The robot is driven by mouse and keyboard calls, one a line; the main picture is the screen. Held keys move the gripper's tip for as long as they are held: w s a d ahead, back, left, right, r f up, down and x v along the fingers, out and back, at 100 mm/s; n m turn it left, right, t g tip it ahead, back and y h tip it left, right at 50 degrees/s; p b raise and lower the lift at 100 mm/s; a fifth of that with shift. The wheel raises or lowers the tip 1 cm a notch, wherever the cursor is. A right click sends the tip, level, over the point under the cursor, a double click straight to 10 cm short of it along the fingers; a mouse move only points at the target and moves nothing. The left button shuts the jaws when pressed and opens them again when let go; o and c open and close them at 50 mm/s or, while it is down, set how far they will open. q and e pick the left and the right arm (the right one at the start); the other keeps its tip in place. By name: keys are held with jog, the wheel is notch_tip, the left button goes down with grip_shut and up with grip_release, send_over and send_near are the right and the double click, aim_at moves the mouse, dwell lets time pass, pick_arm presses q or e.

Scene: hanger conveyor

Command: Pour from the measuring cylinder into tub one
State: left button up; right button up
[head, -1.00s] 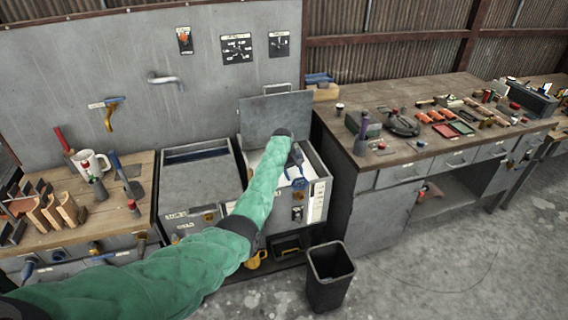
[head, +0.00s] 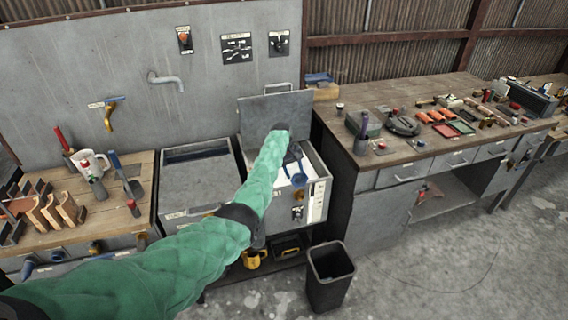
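Two grey tubs stand side by side in the middle. My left arm, in a green sleeve, reaches over the right tub. My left gripper (head: 294,164) is small and dark blue over its opening, partly hidden by the arm. A blue round part shows below it. I cannot make out a measuring cylinder. My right gripper is out of view.
A tap (head: 165,79) is on the wall. A black bin (head: 329,276) stands on the floor. The right workbench (head: 392,160) carries many tools.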

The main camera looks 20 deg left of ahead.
pick_arm(q)
jog(key=shift+s+r+t+y+p, duration=0.1)
jog(key=shift+r+t+y+p, duration=0.25)
jog(key=shift+p, duration=0.65)
jog(key=shift+f+t+y+b, duration=0.25)
jog(key=shift+f+t+b, duration=0.05)
jog(key=shift+f+t, duration=0.05)
jog(key=shift+s+d+r+m+t+y, duration=0.15)
jog(key=shift+t+y, duration=0.25)
jog(key=shift+t, duration=0.25)
jog(key=shift+r+m+t+y, duration=0.15)
jog(key=shift+t+y, duration=0.25)
jog(key=shift+t, duration=0.25)
jog(key=shift+f, duration=0.1)
jog(key=shift+w+t+y, duration=0.2)
jog(key=shift+t+y, duration=0.1)
jog(key=shift+t, duration=0.2)
jog(key=shift+w+a+r+m+t+y+b, duration=0.15)
jog(key=shift+w+a+r+t+y+b, duration=0.15)
jog(key=shift+t+b, duration=0.2)
jog(key=shift+w+a+r+m+t+y+b, duration=0.1)
jog(key=shift+r+m+t+y+b, duration=0.05)
jog(key=shift+t+y+b, duration=0.3)
jog(key=shift+w+a+r+t+b, duration=0.15)
jog(key=shift+r+t+b, duration=0.2)
jog(key=shift+t, duration=0.2)
jog(key=shift+w+r, duration=0.1)
